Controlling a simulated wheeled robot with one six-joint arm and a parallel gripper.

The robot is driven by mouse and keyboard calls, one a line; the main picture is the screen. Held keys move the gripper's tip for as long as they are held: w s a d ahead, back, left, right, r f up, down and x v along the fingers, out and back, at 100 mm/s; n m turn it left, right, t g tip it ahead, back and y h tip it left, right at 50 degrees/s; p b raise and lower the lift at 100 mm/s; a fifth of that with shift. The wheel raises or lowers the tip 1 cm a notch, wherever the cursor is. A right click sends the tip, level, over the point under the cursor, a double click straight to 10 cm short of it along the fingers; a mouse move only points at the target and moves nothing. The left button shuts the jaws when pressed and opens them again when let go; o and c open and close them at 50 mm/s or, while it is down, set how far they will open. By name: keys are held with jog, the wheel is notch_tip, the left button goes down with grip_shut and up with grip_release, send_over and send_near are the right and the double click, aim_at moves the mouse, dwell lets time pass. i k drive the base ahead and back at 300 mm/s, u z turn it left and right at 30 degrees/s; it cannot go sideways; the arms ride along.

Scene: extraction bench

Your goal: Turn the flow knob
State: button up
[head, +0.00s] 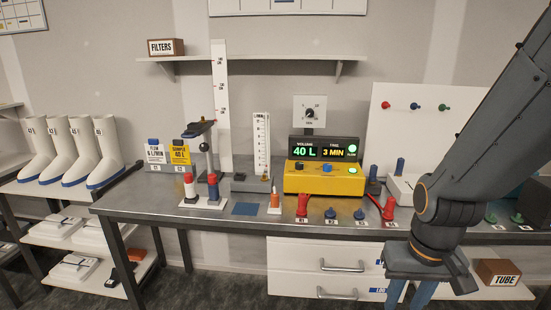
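A white panel with a round black dial knob (310,113) stands above the yellow pump box (322,182). The pump's display reads 40 L and 3 MIN, with green lights, and the box has small knobs on top. A clear flow tube marked L/MIN (262,145) stands left of the pump on a grey base, with a small dark fitting (265,178) low on it. I cannot tell which part is the flow knob. My gripper (408,297) hangs at the bottom right, in front of the bench and apart from these things. Its fingertips are cut off by the frame.
Red and blue fittings (303,206) line the front edge. A tall ruler (221,110) and a stand are behind. My arm covers the right side.

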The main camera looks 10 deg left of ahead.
aim_at(298, 165)
jog(key=z, duration=0.05)
jog(key=i, duration=0.85)
jog(key=z, duration=0.35)
